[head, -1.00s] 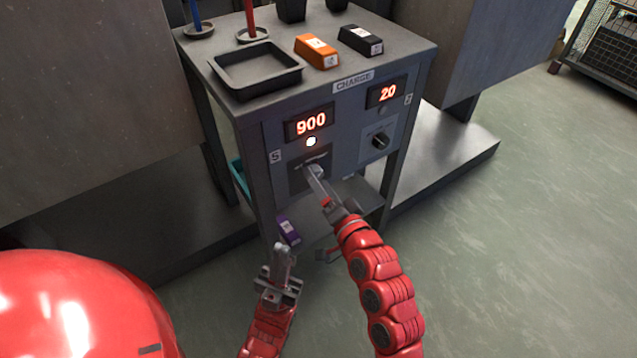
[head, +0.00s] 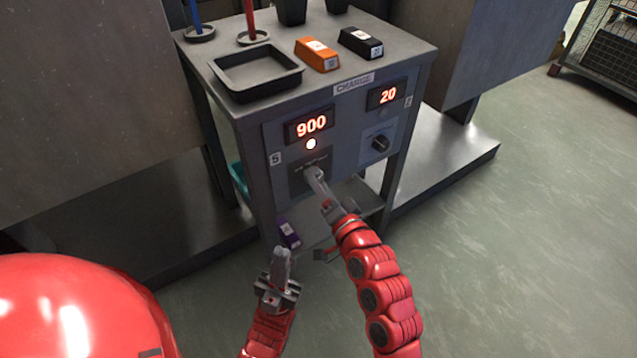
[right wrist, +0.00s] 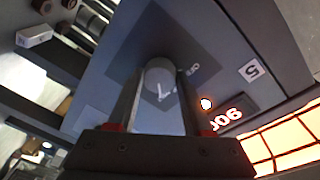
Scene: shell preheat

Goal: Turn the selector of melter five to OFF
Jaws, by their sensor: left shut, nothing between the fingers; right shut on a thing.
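The melter five panel, marked 5 (head: 275,157), has a lit display reading 900 (head: 310,126) and a lit white lamp (head: 311,143) below it. My right gripper (head: 315,173) reaches its dark selector plate (head: 298,180) and covers the knob in the head view. In the right wrist view the round grey selector knob (right wrist: 159,72) sits between the two fingers of my right gripper (right wrist: 158,88), which is shut on it. A white mark shows on the knob; I cannot tell which setting it points to. My left gripper (head: 281,254) is shut and empty, low in front of the cart.
To the right are the melter seven display reading 20 (head: 388,95) and its black knob (head: 380,143). A black tray (head: 257,84), an orange box (head: 317,54) and a black box (head: 360,41) stand on top. A purple box (head: 289,234) lies below. Floor at right is clear.

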